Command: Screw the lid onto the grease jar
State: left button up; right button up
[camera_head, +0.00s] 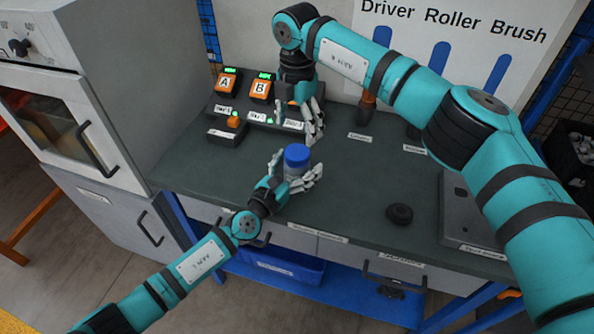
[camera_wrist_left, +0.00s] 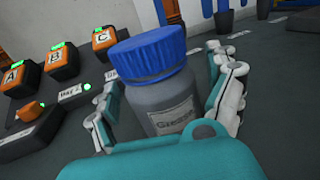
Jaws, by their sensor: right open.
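The grease jar (camera_wrist_left: 168,103) is a grey cylinder with a "Grease" label, standing on the dark bench. The blue ribbed lid (camera_head: 297,155) sits on top of the jar and also shows in the left wrist view (camera_wrist_left: 150,52). How tightly it is seated cannot be seen. My left gripper (camera_head: 298,171) has its fingers on both sides of the jar body, below the lid. Whether the fingers press on the jar is unclear. My right gripper (camera_head: 313,120) is open and empty, pointing down behind the jar, apart from the lid.
Orange boxes marked A (camera_head: 227,82) and B (camera_head: 261,89) stand at the back left, with a small switch box (camera_head: 228,134) before them. A black round part (camera_head: 399,213) lies to the right. A grey cabinet (camera_head: 100,80) borders the bench's left. The bench middle is clear.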

pick_arm(q)
grip_shut()
pick_arm(e)
jog(key=n, duration=0.4)
jog(key=shift+n, duration=0.4)
jog(key=n, duration=3.1)
